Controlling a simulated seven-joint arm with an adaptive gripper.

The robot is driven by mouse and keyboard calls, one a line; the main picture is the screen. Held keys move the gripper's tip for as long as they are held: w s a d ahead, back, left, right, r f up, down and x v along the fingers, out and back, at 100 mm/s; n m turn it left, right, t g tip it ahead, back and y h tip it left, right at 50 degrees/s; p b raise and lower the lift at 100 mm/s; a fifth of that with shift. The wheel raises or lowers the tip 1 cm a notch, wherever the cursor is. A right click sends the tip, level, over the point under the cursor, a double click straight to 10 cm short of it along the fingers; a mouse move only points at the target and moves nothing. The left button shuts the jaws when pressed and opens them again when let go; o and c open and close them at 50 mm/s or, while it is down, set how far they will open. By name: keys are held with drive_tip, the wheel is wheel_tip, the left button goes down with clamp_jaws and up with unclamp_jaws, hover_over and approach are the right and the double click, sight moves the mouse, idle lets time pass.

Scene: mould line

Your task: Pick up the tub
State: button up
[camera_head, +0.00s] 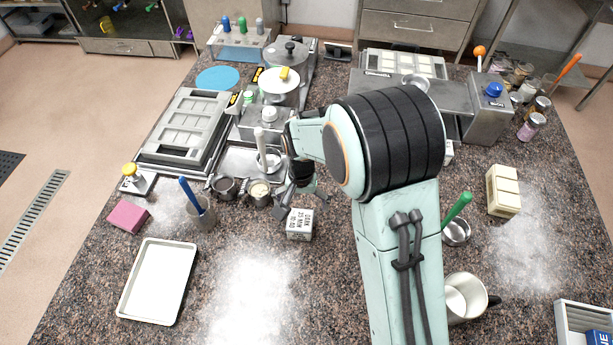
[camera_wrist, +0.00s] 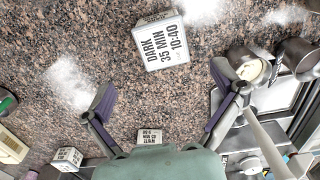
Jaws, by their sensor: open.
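My gripper (camera_head: 303,203) is open and empty above the middle of the counter. In the wrist view its two fingers (camera_wrist: 164,86) are spread wide over bare speckled stone. A white block-like container (camera_head: 299,224) with black lettering stands just in front of my gripper. In the wrist view this container (camera_wrist: 160,42) reads "DARK 35 MIN 10:40" and lies beyond the fingertips, apart from them. I cannot tell for sure which object is the tub. Small metal pots (camera_head: 260,192) sit left of my gripper, one holding something cream-coloured; that pot (camera_wrist: 247,66) is beside the right finger in the wrist view.
A cup with a blue-handled tool (camera_head: 199,212), a pink block (camera_head: 128,216) and a white tray (camera_head: 158,282) are at left. Moulds (camera_head: 185,131) stand behind. A metal jug (camera_head: 466,296) and a cream mould (camera_head: 503,190) are at right. White powder (camera_head: 252,290) covers the front.

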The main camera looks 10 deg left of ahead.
sight(300, 220)
drive_tip(key=shift+s+a+f, duration=0.2)
drive_tip(key=shift+a+f, duration=0.05)
drive_tip(key=shift+f, duration=0.25)
wheel_tip(300, 220, down, 6)
drive_tip(key=shift+r, duration=0.1)
drive_tip(key=c, duration=1.3)
